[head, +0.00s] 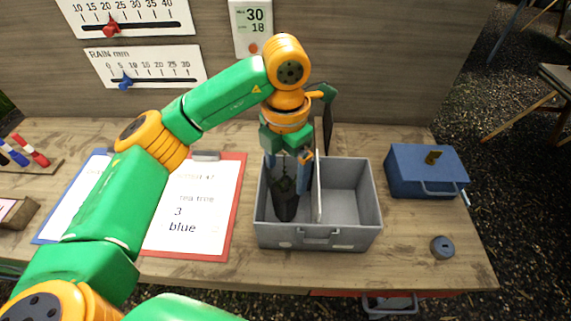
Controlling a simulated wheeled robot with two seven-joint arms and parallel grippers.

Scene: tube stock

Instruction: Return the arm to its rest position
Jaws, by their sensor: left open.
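My left arm reaches in from the left over the bench, and its gripper (288,174) points down over the left compartment of a grey divided crate (318,237). The gripper is open. A dark tube pot (286,208) with a dark plant stands in that left compartment, just below and partly between the fingers. I cannot tell whether the fingers touch the plant. The crate's right compartment looks empty. My right gripper is not in view.
A blue box (427,175) and a round grey disc (442,247) lie right of the crate. Clipboards (233,190) lie left, partly behind my arm. A wooden bench (400,262) carries everything. Rain and temperature scales (150,65) hang on the back wall.

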